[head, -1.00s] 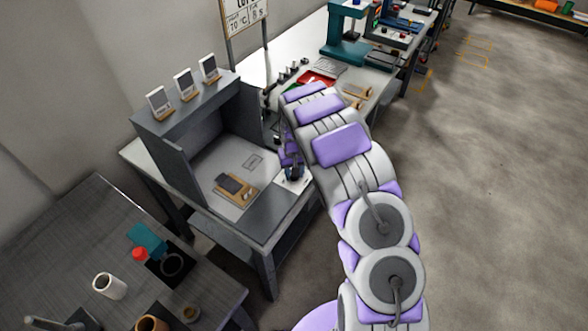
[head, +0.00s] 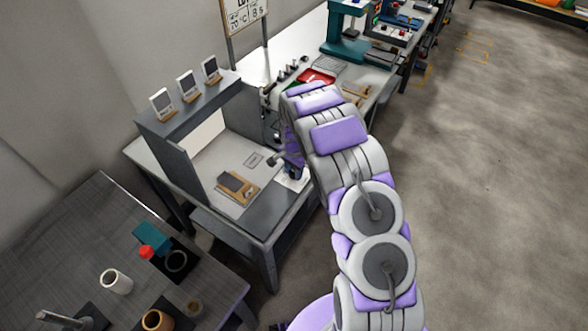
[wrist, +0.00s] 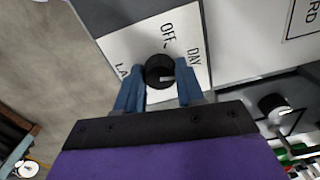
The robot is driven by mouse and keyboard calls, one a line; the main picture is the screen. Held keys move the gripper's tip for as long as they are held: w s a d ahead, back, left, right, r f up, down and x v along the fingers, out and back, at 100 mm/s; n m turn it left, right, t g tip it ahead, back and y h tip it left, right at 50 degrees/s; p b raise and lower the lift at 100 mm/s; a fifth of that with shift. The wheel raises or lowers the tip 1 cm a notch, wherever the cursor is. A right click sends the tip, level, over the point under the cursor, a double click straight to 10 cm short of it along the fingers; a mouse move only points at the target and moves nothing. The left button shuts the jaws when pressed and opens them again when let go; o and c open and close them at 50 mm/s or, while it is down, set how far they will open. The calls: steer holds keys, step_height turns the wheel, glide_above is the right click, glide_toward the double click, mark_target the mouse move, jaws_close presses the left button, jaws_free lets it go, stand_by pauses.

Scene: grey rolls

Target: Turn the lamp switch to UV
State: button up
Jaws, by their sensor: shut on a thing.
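The lamp switch is a round black knob (wrist: 160,71) with a white mark on a white label plate (wrist: 125,45). The plate reads OFF and DAY, with another word starting "LA" partly hidden. I cannot see a UV label. My gripper (wrist: 160,88) has its two blue fingers on either side of the knob, shut on it. The knob's white mark points toward the right finger in the wrist view. In the head view my gripper (head: 284,160) is at the right front of the grey booth (head: 165,150), partly hidden by my arm; the knob is hidden there.
A dark phone-like thing on a wooden stand (head: 237,186) lies inside the booth. Several small framed panels (head: 186,88) stand on its top. A dark table (head: 60,235) with cups is at the lower left. Open floor (head: 490,200) lies to the right.

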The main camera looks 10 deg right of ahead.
mark_target(292, 171)
steer(key=m, duration=0.5)
steer(key=shift+a+m, duration=0.1)
steer(key=shift+m, duration=0.2)
steer(key=shift+w+m, duration=0.1)
steer(key=shift+m, duration=2)
steer(key=o, duration=1)
steer(key=shift+a, duration=0.15)
steer(key=shift+o, duration=0.2)
steer(key=shift+r, duration=0.45)
step_height(292, 171, up, 16)
steer(key=p, duration=0.2)
steer(key=shift+r, duration=0.25)
